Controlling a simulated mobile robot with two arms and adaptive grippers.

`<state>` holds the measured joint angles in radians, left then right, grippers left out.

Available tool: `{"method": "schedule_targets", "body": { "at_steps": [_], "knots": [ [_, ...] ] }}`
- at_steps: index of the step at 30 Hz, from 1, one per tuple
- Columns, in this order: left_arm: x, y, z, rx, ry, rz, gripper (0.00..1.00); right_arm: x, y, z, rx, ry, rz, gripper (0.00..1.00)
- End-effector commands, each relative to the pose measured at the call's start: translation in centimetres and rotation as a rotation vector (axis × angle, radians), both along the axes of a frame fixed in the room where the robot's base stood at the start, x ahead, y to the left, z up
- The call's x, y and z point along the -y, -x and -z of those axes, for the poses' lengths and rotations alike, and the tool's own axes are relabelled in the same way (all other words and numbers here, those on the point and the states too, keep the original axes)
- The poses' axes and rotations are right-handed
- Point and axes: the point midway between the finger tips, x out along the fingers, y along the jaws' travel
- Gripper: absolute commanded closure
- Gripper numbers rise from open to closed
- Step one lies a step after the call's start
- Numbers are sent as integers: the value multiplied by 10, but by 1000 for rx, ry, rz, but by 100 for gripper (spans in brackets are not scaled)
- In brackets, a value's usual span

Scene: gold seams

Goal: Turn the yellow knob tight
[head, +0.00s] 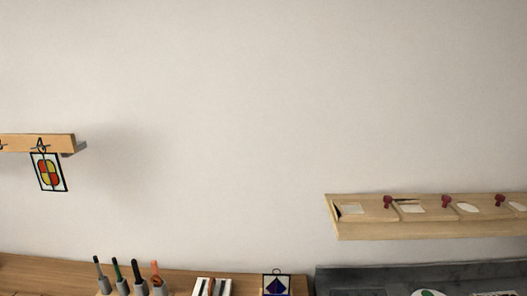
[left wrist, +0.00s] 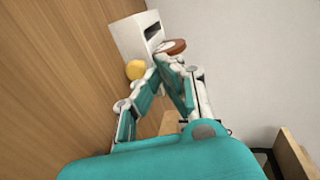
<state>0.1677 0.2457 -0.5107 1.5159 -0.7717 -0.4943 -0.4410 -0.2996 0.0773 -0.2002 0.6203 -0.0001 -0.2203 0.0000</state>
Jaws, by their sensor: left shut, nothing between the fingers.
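The yellow knob (left wrist: 135,69) shows in the left wrist view as a small round yellow shape at the near end of a white box (left wrist: 128,38) with a dark opening. My left gripper (left wrist: 161,70) is shut and empty, its fingertips just right of the knob in the picture. I cannot tell whether they touch it. A reddish-brown disc (left wrist: 175,46) with a pale part beside it is just beyond the fingertips, partly hidden by them. Neither the knob nor a gripper shows in the head view. My right gripper is in neither view.
In the head view, the wooden bench (head: 40,273) bears several upright handled tools (head: 140,285). A stained-glass piece (head: 48,172) hangs from a shelf (head: 40,143) at left. A wooden rack (head: 350,228) with red pegs is at right, above a dark grey tray (head: 350,276).

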Motion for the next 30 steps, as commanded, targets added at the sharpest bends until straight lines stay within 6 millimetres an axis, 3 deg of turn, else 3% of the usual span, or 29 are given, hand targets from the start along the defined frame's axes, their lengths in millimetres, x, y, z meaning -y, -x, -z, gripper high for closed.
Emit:
{"method": "schedule_targets", "body": {
  "at_steps": [5,18,30],
  "knots": [
    [0,8,-2,0,0,0,100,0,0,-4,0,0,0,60],
    [-2,56,-3,2,1,0,100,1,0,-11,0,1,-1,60],
    [-2,59,-6,3,0,-1,100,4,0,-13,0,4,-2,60]
  ]
}}
